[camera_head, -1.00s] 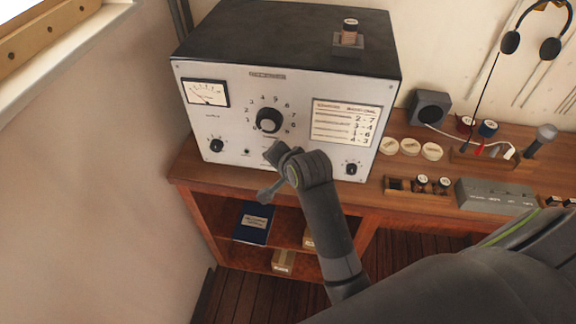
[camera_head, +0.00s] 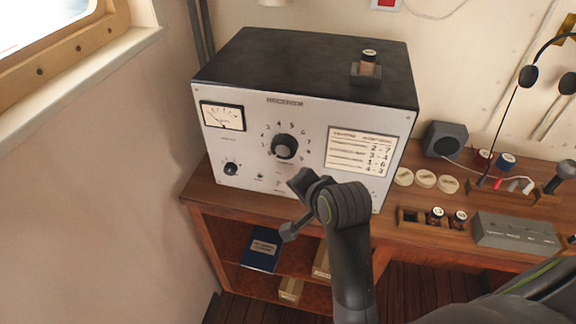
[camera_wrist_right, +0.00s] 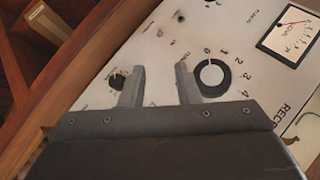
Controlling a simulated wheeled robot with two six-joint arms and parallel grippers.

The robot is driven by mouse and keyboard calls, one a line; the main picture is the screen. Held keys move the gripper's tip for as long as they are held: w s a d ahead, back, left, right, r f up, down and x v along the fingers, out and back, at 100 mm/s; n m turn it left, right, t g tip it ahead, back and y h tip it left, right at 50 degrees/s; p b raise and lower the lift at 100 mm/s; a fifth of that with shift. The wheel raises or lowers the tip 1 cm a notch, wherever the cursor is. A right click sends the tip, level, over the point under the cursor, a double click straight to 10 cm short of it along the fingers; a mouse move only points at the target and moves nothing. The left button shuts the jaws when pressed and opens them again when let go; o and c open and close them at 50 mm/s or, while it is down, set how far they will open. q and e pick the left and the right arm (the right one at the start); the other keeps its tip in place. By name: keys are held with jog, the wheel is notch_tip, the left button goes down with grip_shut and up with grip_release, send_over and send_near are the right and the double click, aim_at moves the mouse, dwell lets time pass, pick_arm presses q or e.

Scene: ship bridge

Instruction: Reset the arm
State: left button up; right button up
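My right arm (camera_head: 347,255) reaches up from the bottom right in the head view. Its gripper (camera_head: 294,206) is in front of the lower front panel of the receiver (camera_head: 240,120), below the large black dial knob (camera_head: 284,146). The fingers are apart with nothing between them. In the right wrist view the two fingers of this gripper (camera_wrist_right: 159,85) are spread, with the white panel behind them. The dial knob (camera_wrist_right: 211,76) appears just right of the right finger, and a small knob (camera_wrist_right: 117,80) left of the left finger. My left gripper is not in view.
The receiver stands on a wooden desk (camera_head: 392,213) against the wall, with a coil in a socket (camera_head: 367,68) on top. Right of it are a small speaker (camera_head: 445,139), pale discs (camera_head: 425,179), a grey box (camera_head: 515,233) and a headset (camera_head: 550,78). A blue book (camera_head: 262,249) lies on the shelf below.

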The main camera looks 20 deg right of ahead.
notch_tip(320, 180, down, 20)
jog(key=w+d+f+n+g+b, duration=0.1)
jog(key=w+n+g+b, duration=0.1)
jog(key=n+b, duration=0.2)
jog(key=s+d+f+n+g+b, duration=0.15)
jog(key=s+f, duration=0.25)
jog(key=f, duration=0.7)
jog(key=s+d+f+n+g+b, duration=0.15)
jog(key=s+f, duration=0.35)
jog(key=f, duration=0.6)
pick_arm(q)
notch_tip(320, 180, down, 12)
jog(key=b, duration=0.4)
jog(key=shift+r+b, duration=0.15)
jog(key=shift+b, duration=0.25)
pick_arm(e)
jog(key=s+d+f+n+g, duration=0.1)
jog(key=s+d+f, duration=0.1)
jog(key=s+f, duration=0.5)
jog(key=s+d+f+n+g+h, duration=0.1)
jog(key=s+d+f+n, duration=0.1)
jog(key=s+f, duration=0.6)
jog(key=s+d+f+n+g, duration=0.1)
jog(key=s+f, duration=0.7)
jog(key=s, duration=0.9)
jog(key=shift+s+d+n+h, duration=0.15)
jog(key=shift+d+n+h, duration=0.25)
jog(key=shift+d, duration=0.8)
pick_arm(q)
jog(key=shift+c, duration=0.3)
